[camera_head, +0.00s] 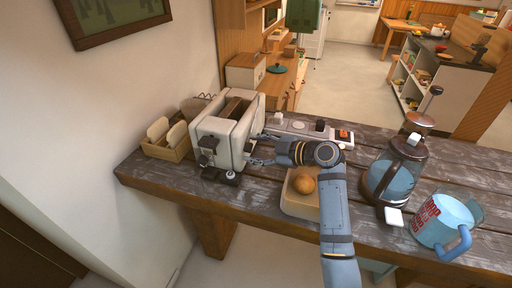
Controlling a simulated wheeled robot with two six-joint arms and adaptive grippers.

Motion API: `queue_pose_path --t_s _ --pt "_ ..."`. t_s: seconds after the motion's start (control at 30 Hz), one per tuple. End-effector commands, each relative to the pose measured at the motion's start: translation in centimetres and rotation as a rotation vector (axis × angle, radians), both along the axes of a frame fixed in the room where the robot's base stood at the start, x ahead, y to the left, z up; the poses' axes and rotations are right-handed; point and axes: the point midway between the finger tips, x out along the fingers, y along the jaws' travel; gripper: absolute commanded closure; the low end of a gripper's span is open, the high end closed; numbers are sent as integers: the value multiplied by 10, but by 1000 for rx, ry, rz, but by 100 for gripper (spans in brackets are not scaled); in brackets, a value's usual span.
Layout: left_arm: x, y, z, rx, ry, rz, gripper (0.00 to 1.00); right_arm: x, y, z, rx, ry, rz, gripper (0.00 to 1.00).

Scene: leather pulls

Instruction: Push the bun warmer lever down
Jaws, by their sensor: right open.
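The bun warmer (225,138) is a pale, toaster-like box with a slot in its top, standing on the left part of the wooden table. A dark lever knob (207,143) sticks out from its near left side, above dark parts low on that face. My right gripper (258,150) is open, its fingers pointing left at the right side of the warmer. I cannot tell whether the fingertips touch the casing. The gripper is not at the lever knob. My left gripper is not in view.
A bun (304,183) sits in a pale tray (300,207) below my right forearm. A basket (168,149) with slices stands left of the warmer. A control panel (318,133) lies behind my wrist. A glass press (393,178) and blue jug (440,222) stand right.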

Motion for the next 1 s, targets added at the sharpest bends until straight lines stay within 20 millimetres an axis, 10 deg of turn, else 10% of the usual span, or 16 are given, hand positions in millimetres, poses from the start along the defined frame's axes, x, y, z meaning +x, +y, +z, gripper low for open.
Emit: queue_pose_path --t_s 0.43,1.0 --pt "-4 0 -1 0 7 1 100 0 -1 0 0 0 0 100" --pt "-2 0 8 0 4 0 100 -2 0 8 25 82 0 100"
